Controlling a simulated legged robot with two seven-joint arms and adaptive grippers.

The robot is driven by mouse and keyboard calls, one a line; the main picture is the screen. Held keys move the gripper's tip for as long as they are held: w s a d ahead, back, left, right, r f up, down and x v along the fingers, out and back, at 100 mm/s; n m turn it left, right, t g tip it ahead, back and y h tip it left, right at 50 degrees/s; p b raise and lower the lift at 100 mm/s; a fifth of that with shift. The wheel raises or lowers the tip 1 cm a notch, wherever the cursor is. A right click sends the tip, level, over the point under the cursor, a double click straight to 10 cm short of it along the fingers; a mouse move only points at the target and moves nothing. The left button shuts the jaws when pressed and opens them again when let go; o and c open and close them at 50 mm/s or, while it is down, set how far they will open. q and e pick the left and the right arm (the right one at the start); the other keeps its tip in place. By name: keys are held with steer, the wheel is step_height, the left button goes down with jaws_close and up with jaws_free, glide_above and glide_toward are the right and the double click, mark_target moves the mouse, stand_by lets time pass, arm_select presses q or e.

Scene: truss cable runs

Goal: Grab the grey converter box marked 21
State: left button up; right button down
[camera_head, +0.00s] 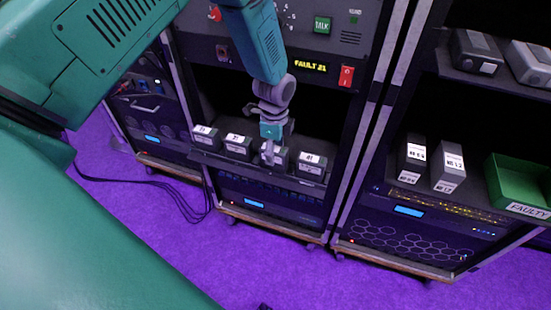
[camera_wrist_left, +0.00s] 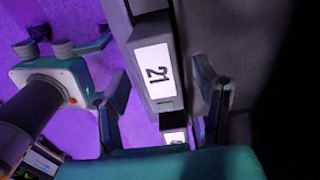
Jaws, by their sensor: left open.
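The grey converter box marked 21 (camera_wrist_left: 168,103) shows large in the left wrist view, its white label facing the camera. My left gripper (camera_head: 269,150) is open at the shelf and covers part of the third box in the head view. In the left wrist view its fingers stand on either side of the box marked 21, with gaps on both sides. My right gripper is not in view.
Boxes 11 (camera_head: 205,138) and 41 (camera_head: 311,167) share the shelf. A panel above reads FAULT 21 (camera_head: 311,66). In the right rack, two labelled boxes (camera_head: 448,168) stand beside a green tray (camera_head: 518,180) marked FAULTY. Rack posts stand between the racks.

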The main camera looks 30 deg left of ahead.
arm_select(q)
step_height(320, 180, down, 2)
steer(key=shift+a+f, duration=0.15)
steer(key=shift+f, duration=0.1)
steer(key=shift+a+f, duration=0.15)
steer(key=shift+f, duration=0.1)
steer(key=shift+r, duration=0.1)
jaws_close()
steer(key=shift+d, duration=0.2)
steer(key=shift+w+r, duration=0.1)
